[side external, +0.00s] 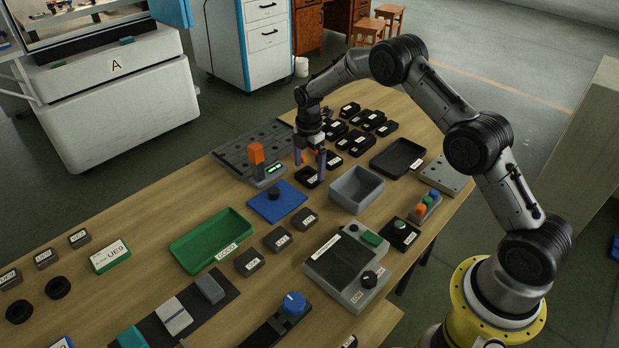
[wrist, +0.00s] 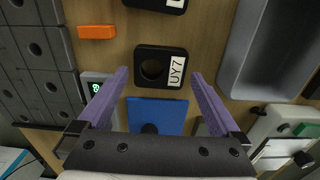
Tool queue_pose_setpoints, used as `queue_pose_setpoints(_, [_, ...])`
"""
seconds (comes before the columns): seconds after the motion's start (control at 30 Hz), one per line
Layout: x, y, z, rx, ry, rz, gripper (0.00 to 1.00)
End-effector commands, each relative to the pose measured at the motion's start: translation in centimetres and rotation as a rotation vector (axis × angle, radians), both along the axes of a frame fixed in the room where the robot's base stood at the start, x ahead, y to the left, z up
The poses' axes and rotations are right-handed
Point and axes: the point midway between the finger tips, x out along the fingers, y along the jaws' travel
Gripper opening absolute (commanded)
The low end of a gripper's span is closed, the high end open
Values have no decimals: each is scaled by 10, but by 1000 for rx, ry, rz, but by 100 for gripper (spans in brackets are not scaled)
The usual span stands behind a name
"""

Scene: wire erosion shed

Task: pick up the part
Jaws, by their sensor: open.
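A black square part (wrist: 163,70) with a round hole and a white label reading UY7 lies on the wooden table in the wrist view. In the side view the black part (side external: 307,178) under my gripper appears to be the same one. My gripper (side external: 309,168) is open with its purple fingers pointing down. In the wrist view my gripper (wrist: 160,76) has one finger towards each side of the part, with clear space between. Nothing is held. I cannot tell the exact height of the fingertips above the table.
A grey bin (side external: 356,188) stands to the right. A blue plate (side external: 277,203) with a black knob lies nearby. Several similar black parts (side external: 361,122) sit behind. A green tray (side external: 190,252) lies further left.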

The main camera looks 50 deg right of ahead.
Motion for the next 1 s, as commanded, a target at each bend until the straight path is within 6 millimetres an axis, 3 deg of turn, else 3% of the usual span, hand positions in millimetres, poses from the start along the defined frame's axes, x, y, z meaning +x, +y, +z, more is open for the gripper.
queue_pose_setpoints(0.13, [0, 0, -20, 0, 1, 0, 100])
queue_pose_setpoints(0.37, [0, 0, -23, 0, 0, 0, 100])
queue_pose_setpoints(0.47, [0, 0, -22, 0, 0, 0, 86])
queue_pose_setpoints(0.93, [0, 0, -22, 0, 0, 0, 1])
queue_pose_setpoints(1.0, [1, 0, -20, -1, -5, 0, 0])
